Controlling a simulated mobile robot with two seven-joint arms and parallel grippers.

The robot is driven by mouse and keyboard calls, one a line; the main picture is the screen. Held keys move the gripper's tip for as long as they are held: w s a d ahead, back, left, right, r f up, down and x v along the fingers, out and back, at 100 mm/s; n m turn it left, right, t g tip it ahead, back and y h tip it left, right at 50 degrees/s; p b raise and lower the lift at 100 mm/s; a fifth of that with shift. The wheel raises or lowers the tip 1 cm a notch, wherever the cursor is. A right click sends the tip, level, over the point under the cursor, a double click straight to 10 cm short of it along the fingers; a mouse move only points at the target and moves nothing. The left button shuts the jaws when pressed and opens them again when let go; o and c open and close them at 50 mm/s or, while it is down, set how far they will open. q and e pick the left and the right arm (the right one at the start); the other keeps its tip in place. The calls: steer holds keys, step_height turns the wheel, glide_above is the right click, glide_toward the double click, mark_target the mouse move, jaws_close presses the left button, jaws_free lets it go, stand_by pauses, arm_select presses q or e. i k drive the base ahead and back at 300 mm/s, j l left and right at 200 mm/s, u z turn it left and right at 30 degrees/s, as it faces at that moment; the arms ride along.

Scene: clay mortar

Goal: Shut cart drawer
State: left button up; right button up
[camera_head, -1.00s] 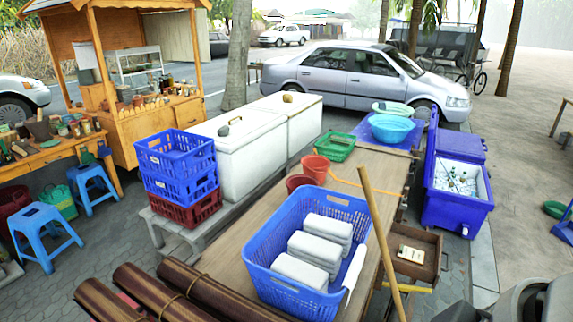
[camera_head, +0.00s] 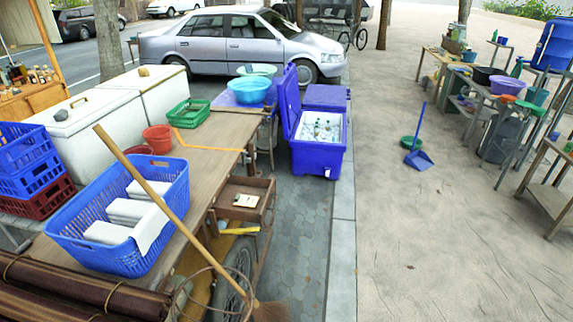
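The wooden cart (camera_head: 208,144) stands left of centre, with a spoked wheel (camera_head: 236,274) below. Its small wooden drawer (camera_head: 259,183) sticks out from the cart's right side, pulled open. A small pale item with dark marks (camera_head: 245,201) lies in the drawer. Neither of my grippers shows in the camera_head view.
A blue basket (camera_head: 165,248) with white bundles sits on the cart top. A broom (camera_head: 185,222) leans across the cart, its bristles near the wheel. A blue cooler (camera_head: 318,157) with bottles stands beyond the drawer. The paving right of the cart is clear.

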mark_target(233, 196)
steer(key=i+l+u, duration=0.45)
steer(key=i, duration=0.15)
steer(key=i+l+u, duration=0.65)
steer(key=l, duration=0.4)
steer(key=i+l+u, duration=0.2)
steer(key=l, duration=0.25)
steer(key=i+l+u, duration=0.25)
steer(key=l, duration=0.2)
steer(key=i+l+u, duration=0.2)
steer(key=l, duration=0.25)
steer(key=k, duration=0.1)
